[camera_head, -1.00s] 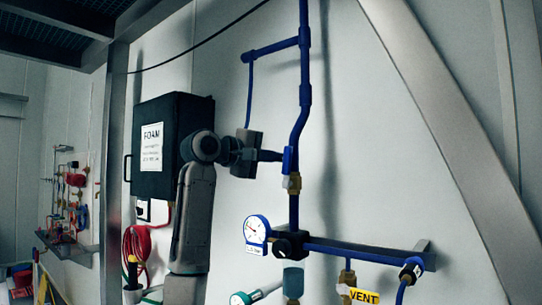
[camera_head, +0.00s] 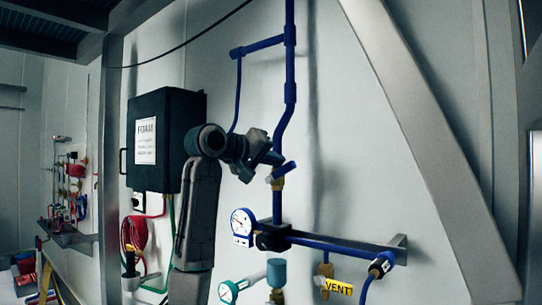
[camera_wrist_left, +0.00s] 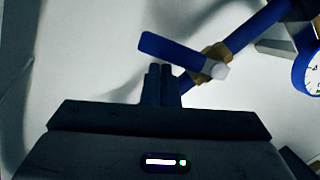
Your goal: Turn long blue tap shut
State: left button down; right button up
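The long blue tap lever (camera_head: 285,170) sits on a brass valve (camera_head: 278,184) in the vertical blue pipe, in the middle of the head view. The lever points up and to the right, at an angle across the pipe line. My left gripper (camera_head: 276,158) is just at the upper left of the lever. In the left wrist view the two fingers (camera_wrist_left: 161,72) are together with nothing between them. Their tips are close beneath the blue lever (camera_wrist_left: 180,52); I cannot tell whether they touch it. My right gripper is not in view.
A black FOAM box (camera_head: 165,140) hangs on the wall at left, behind my left arm. A slanted metal beam (camera_head: 420,130) stands at right.

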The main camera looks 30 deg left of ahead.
aim_at(287, 171)
pick_arm(q)
jog(key=shift+d+f+m, duration=0.6)
jog(key=shift+d, duration=0.15)
jog(key=shift+d+f+b, duration=0.3)
jog(key=shift+f, duration=0.15)
jog(key=shift+s+f, duration=0.1)
jog(key=shift+f, duration=0.05)
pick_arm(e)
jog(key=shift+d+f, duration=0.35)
pick_arm(q)
jog(key=shift+d+f, duration=0.1)
jog(key=shift+d, duration=0.05)
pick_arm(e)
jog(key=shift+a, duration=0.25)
